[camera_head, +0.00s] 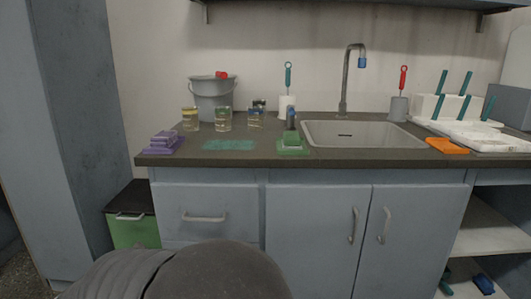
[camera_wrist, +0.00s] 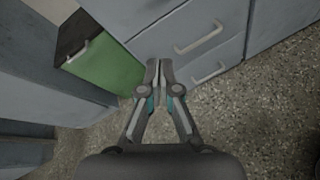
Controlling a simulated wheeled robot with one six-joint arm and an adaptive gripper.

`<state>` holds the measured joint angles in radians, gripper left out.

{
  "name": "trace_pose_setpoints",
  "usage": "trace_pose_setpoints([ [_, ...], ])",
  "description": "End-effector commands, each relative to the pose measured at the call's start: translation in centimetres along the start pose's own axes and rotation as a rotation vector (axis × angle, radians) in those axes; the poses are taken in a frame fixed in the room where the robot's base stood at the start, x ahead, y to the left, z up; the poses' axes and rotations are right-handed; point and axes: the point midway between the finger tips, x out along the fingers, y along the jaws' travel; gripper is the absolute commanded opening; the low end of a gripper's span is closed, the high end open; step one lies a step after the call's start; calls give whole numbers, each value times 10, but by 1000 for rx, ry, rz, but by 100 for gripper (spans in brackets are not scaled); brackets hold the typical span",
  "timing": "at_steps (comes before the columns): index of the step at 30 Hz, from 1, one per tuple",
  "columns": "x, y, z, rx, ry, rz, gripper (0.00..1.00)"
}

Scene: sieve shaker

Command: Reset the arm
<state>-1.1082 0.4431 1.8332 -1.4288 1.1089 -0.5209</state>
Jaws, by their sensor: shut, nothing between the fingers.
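My gripper (camera_wrist: 159,68) shows in the wrist view, with its fingertips together and nothing between them. It hangs over the speckled floor in front of the grey drawers (camera_wrist: 195,40). In the head view a dark rounded part of my arm fills the bottom centre, in front of the cabinet. The gripper itself is not visible in the head view.
The dark counter (camera_head: 230,160) holds a sink (camera_head: 365,134), a grey bucket (camera_head: 213,105), several jars, a purple item (camera_head: 163,143) and a green sponge-like item (camera_head: 292,144). A green bin (camera_head: 133,231) stands at left. Bare floor (camera_wrist: 270,120) lies at right in the wrist view.

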Motion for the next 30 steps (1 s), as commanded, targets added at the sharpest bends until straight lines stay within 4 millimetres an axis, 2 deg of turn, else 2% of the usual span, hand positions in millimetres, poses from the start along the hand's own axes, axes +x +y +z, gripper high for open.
trace_pose_setpoints([
  [1, 0, -22, 6, 82, 38, -65, 0],
  [5, -1, -90, 22, 348, 128, -273, 0],
  [9, -12, -162, 49, 678, 183, -510, 0],
  [15, -39, -240, 84, 1122, 208, -783, 0],
  [21, -72, -296, 113, 1533, 199, -981, 0],
  [30, -117, -355, 155, 2060, 165, -1098, 0],
])
